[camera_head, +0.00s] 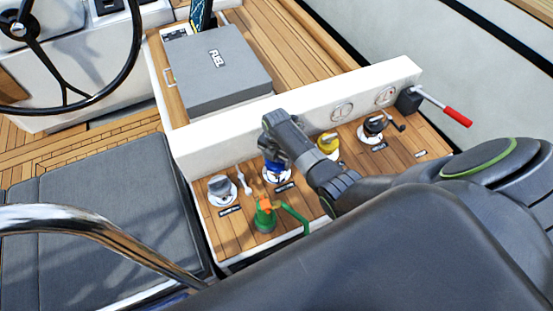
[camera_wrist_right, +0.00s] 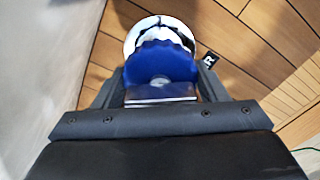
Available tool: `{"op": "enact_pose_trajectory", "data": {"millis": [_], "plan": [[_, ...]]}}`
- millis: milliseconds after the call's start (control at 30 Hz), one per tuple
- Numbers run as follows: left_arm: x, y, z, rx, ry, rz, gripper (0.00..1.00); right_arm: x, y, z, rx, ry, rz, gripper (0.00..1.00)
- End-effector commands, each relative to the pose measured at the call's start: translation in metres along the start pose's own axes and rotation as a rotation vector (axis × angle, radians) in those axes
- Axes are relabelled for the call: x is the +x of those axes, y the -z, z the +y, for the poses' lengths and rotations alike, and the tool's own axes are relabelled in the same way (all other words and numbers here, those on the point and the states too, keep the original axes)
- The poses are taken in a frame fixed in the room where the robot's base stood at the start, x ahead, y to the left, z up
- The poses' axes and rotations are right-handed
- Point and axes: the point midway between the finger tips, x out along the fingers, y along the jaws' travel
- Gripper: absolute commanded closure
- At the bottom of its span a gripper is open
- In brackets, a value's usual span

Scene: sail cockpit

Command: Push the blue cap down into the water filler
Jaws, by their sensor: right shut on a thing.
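The blue cap (camera_head: 275,166) is at the white round water filler (camera_head: 277,178) on the wooden side deck. My right gripper (camera_head: 274,160) reaches down over the cap and is shut on it. In the right wrist view the cap (camera_wrist_right: 160,65) sits between the two fingers of my gripper (camera_wrist_right: 155,92), over the white filler ring (camera_wrist_right: 133,40). Whether the cap is fully seated cannot be told. My left gripper is not in view.
A grey cap (camera_head: 220,186) on a filler stands left, a yellow cap (camera_head: 328,143) and a black one (camera_head: 374,125) right. A green and orange hose fitting (camera_head: 265,214) stands in front. A white wall (camera_head: 230,138) runs behind. A red-handled lever (camera_head: 446,108) is far right.

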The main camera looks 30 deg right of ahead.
Motion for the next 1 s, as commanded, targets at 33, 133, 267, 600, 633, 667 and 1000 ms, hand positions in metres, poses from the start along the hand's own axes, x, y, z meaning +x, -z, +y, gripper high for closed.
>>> {"op": "enact_pose_trajectory", "data": {"millis": [33,133,267,600,633,667,1000], "plan": [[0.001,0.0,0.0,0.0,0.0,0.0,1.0,0.001,0.0,0.0,0.0,-0.001,0.0,0.61],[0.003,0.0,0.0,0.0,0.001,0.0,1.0,0.003,0.0,0.0,0.0,-0.001,0.0,0.61],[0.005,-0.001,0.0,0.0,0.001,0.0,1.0,0.006,0.0,0.001,0.0,-0.001,0.0,0.61],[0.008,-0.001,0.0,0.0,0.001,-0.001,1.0,0.01,0.0,0.001,0.0,-0.001,-0.001,0.28],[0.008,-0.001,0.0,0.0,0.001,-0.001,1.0,0.01,0.0,0.001,0.0,-0.001,-0.001,0.25],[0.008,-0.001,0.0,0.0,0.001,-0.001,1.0,0.01,0.0,0.001,0.0,-0.001,-0.001,0.25],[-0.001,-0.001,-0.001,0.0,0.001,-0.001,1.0,0.003,0.0,0.0,0.0,0.0,0.0,0.25]]}}
